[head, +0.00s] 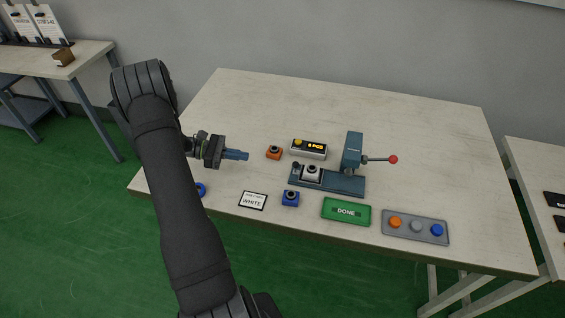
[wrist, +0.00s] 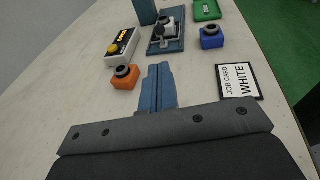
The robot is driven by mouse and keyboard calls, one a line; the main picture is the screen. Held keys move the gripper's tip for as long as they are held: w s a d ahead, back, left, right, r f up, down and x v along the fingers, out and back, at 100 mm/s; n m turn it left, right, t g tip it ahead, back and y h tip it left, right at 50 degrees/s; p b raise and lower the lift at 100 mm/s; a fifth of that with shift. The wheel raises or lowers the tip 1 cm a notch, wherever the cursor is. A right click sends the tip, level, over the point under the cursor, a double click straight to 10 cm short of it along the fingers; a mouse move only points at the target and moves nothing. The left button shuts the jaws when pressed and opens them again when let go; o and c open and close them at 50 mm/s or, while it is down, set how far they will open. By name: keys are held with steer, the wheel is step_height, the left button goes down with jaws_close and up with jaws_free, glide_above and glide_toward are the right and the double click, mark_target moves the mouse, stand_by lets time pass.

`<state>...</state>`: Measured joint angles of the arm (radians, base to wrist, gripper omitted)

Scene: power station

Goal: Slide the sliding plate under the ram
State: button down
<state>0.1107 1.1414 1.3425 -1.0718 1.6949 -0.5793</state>
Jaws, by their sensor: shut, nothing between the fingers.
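The press is blue-grey, with an upright ram head (head: 353,152) at the right end of its base and a lever ending in a red ball (head: 393,159). The sliding plate (head: 311,180) is at the left end of the base, clear of the ram, with a white block (head: 312,170) on it and a dark knob (head: 296,166) at its left. The plate also shows in the wrist view (wrist: 168,37), beyond my fingertips. My gripper (head: 246,156) is shut and empty, left of the press and above the table, its blue fingers pointing toward the press side.
An orange block (head: 274,153) and a counter box (head: 309,149) stand between my gripper and the press. In front lie a white job card (head: 253,200), a blue block (head: 291,198), a green DONE tray (head: 346,212) and a grey button panel (head: 415,227). The table's back is clear.

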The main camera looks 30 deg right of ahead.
stand_by(0.3)
glide_toward(318, 173)
steer(key=w, duration=0.2)
steer(key=shift+w+a, duration=0.1)
steer(key=shift+w, duration=0.3)
steer(key=s+d, duration=0.8)
steer(key=shift+s+d, duration=0.3)
steer(key=v, duration=1.4)
steer(key=shift+w+a+f, duration=0.1)
steer(key=shift+w+a, duration=0.05)
steer(key=shift+a, duration=0.05)
steer(key=x, duration=1.4)
